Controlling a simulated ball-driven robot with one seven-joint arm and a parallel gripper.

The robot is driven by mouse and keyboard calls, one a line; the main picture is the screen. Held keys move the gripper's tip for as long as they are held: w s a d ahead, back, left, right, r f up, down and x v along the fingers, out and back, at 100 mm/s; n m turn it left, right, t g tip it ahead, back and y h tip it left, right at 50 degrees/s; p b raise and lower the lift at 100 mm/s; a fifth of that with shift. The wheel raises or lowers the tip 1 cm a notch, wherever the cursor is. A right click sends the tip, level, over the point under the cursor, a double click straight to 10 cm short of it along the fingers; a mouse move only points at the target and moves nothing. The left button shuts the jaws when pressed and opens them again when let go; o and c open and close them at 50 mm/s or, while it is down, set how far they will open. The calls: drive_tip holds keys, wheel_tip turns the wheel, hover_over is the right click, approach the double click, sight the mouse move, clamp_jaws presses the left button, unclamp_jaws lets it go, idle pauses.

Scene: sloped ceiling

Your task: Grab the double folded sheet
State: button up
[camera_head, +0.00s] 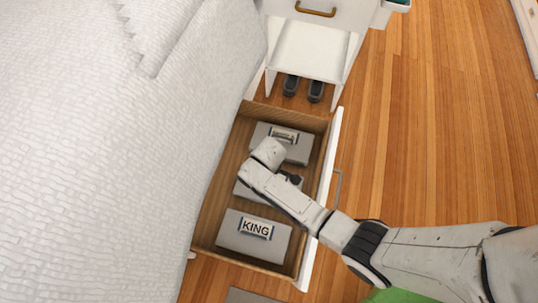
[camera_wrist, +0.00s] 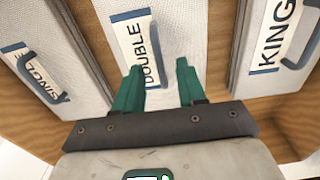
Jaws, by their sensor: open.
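The double folded sheet (camera_wrist: 118,31) is a pale grey textured block with a white label reading DOUBLE and a blue-grey handle. It is the middle of three in the wrist view. In the head view it lies in the middle of the open drawer, mostly covered by my arm (camera_head: 240,190). My gripper (camera_wrist: 160,88) has green fingers, open, with nothing between them. The fingers point at the sheet, and the left fingertip overlaps the lower part of the label in the picture. I cannot tell whether they touch it.
The wooden drawer (camera_head: 200,242) also holds the KING sheet (camera_head: 232,242) at the near end and another sheet (camera_head: 299,152) at the far end, labelled SINGLE in the wrist view (camera_wrist: 70,63). A bed (camera_head: 130,150) flanks the left. A white nightstand (camera_head: 310,50) and dark shoes (camera_head: 291,86) are beyond.

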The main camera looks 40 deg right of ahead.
wheel_tip(320, 180, down, 2)
drive_tip(key=shift+f+b, duration=0.1)
drive_tip(key=shift+b, duration=0.3)
drive_tip(key=shift+c, duration=0.2)
clamp_jaws()
idle(0.9)
